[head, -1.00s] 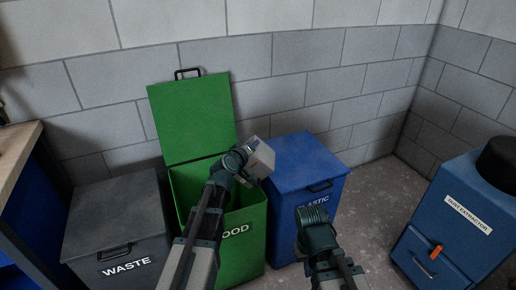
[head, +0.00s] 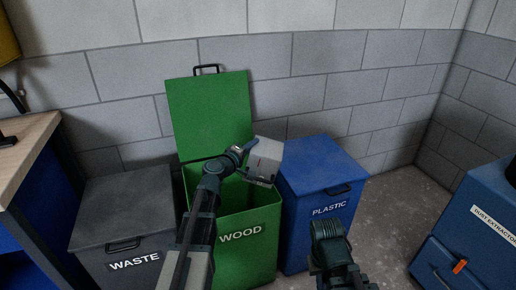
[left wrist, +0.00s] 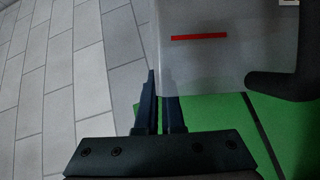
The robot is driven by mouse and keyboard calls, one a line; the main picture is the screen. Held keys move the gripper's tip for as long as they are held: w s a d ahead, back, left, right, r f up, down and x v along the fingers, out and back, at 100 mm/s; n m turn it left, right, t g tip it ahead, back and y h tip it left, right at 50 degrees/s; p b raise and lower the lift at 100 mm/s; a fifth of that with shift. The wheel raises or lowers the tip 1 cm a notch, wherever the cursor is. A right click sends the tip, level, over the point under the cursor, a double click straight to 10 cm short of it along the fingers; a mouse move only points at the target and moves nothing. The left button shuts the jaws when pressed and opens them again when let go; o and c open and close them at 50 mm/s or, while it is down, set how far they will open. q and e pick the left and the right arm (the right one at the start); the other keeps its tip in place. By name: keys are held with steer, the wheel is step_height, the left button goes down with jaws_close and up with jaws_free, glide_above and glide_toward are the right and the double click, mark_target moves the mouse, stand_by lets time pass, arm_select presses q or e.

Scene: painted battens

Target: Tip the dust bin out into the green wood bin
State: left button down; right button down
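The green wood bin (head: 232,243) stands between the waste and plastic bins, its green lid (head: 210,115) raised against the wall. My left gripper (head: 241,155) is shut on the dust bin (head: 267,153), a pale grey box held in the air over the right part of the wood bin's opening. In the left wrist view, the fingers (left wrist: 160,103) meet at the edge of the dust bin (left wrist: 205,65), which shows a red stripe and a dark handle (left wrist: 285,85). The dust bin looks tilted; its contents are hidden. Only part of my right arm shows, without its gripper.
The grey waste bin (head: 125,210) and blue plastic bin (head: 318,170) flank the wood bin, both lidded shut. A blue dust extractor (head: 470,240) stands at the right. A wooden-topped bench (head: 25,150) is at the left. Bare floor lies between plastic bin and extractor.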

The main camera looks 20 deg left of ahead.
arm_select(q)
steer(key=s+a+f+n+t+b, duration=0.1)
steer(key=a+f+n+t+b, duration=0.2)
steer(key=a+n+b, duration=0.6)
steer(key=shift+a+n+t, duration=0.3)
steer(key=shift+a, duration=0.55)
steer(key=shift+f, duration=0.1)
stand_by(3.1)
